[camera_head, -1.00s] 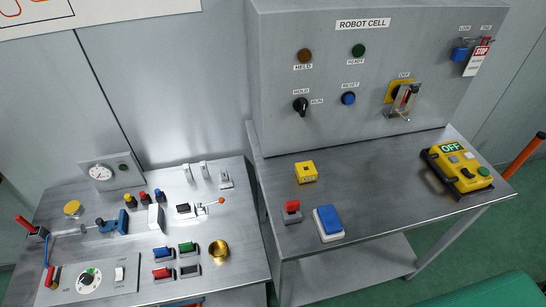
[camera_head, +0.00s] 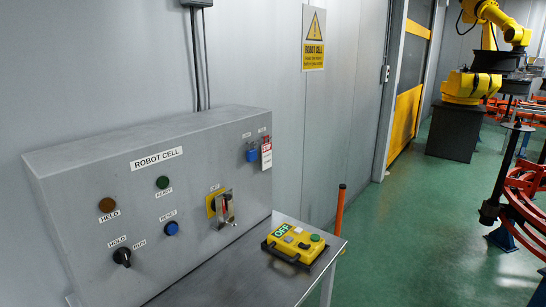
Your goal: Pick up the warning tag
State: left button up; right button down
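The warning tag (camera_head: 266,159) is a small white card with a red band. It hangs on the right part of the front of the grey robot cell panel (camera_head: 90,222), under a small label. A blue padlock (camera_head: 251,155) hangs just to its left, also on the panel. Neither of my grippers is in the head view.
A yellow pendant (camera_head: 296,243) with an OFF display lies on the metal table (camera_head: 262,284) below the panel. An orange post (camera_head: 340,208) stands right of the table.

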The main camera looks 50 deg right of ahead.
aim_at(267, 148)
jog(key=z, duration=1.5)
jog(key=i+l, duration=0.35)
jog(key=l, duration=0.25)
